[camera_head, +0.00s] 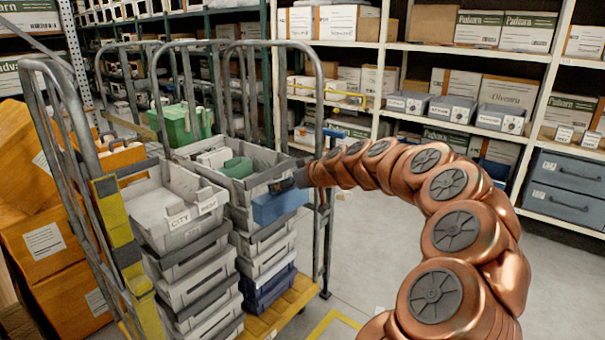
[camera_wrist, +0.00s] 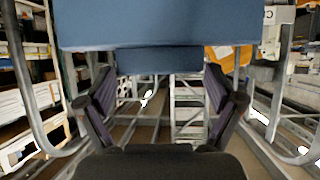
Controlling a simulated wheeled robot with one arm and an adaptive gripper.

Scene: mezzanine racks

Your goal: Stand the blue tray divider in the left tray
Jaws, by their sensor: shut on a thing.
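The blue tray divider (camera_head: 278,206) is in front of the right tray (camera_head: 240,190) in the head view, overlapping its near right corner. My gripper (camera_head: 303,178) is shut on it, with the fingers mostly hidden in that view. In the wrist view, the divider (camera_wrist: 160,25) fills the top, and its narrower lower part sits between the two fingertips of my gripper (camera_wrist: 160,72). The left tray (camera_head: 200,225) is grey with a CITY label and tops the left stack on the cart. The divider is apart from the left tray, to its right.
The cart's grey tube frame (camera_head: 318,110) rises around the stacks. The right tray holds white and green boxes (camera_head: 237,167). A green crate (camera_head: 180,125) stands behind. Orange boxes (camera_head: 60,240) are at left, and loaded shelves (camera_head: 460,95) at the back right. Floor at right is clear.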

